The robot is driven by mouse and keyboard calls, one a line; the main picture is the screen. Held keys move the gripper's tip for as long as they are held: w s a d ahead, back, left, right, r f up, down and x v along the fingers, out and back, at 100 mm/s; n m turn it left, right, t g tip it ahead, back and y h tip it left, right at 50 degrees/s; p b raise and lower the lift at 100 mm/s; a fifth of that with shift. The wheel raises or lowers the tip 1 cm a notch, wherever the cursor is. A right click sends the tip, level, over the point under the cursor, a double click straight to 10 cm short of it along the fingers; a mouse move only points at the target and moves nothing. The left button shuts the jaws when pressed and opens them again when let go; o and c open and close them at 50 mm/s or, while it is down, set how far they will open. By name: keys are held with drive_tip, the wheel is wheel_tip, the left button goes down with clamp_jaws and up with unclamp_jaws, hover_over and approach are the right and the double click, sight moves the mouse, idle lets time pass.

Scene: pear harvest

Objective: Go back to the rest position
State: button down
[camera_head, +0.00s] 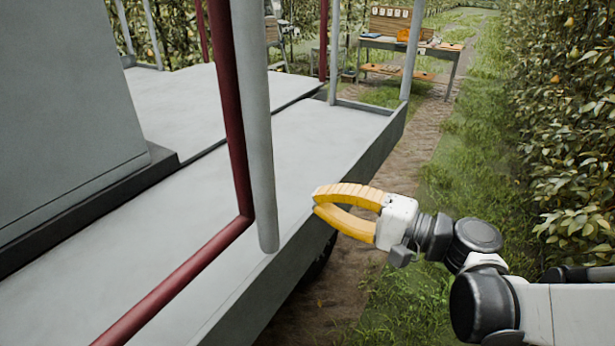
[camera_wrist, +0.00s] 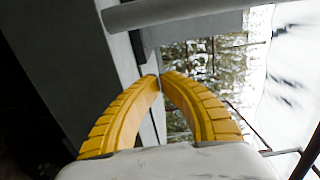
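My gripper (camera_head: 316,201) has two curved yellow fingers on a white body. In the head view it points left, in front of the side edge of a grey platform. In the wrist view the fingertips of my gripper (camera_wrist: 160,76) come together, with an empty gap between the curved fingers behind them. It looks shut and holds nothing.
The grey platform (camera_head: 310,135) has a raised rim, a thick grey post (camera_head: 254,120) and a dark red rail (camera_head: 233,110). Pear foliage (camera_head: 565,130) lines the right. A grassy path leads to a wooden table (camera_head: 410,45) at the back.

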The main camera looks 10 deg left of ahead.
drive_tip(key=s+d+f+n+h+b, duration=0.1)
drive_tip(key=s+d+f+h+b, duration=0.15)
drive_tip(key=d+f+h, duration=0.3)
drive_tip(key=s+d+f+h+b, duration=0.1)
drive_tip(key=s+d+f+h, duration=0.25)
drive_tip(key=d+f, duration=0.3)
drive_tip(key=s+d+f+n+t+h, duration=0.1)
drive_tip(key=s+d+h, duration=0.1)
drive_tip(key=d+h, duration=0.2)
drive_tip(key=s+d+f+n+h+b, duration=0.1)
drive_tip(key=d+h, duration=0.3)
drive_tip(key=d, duration=0.5)
drive_tip(key=shift+s+d+f+t, duration=0.3)
drive_tip(key=shift+s+f+t, duration=0.1)
drive_tip(key=shift+s+f, duration=0.15)
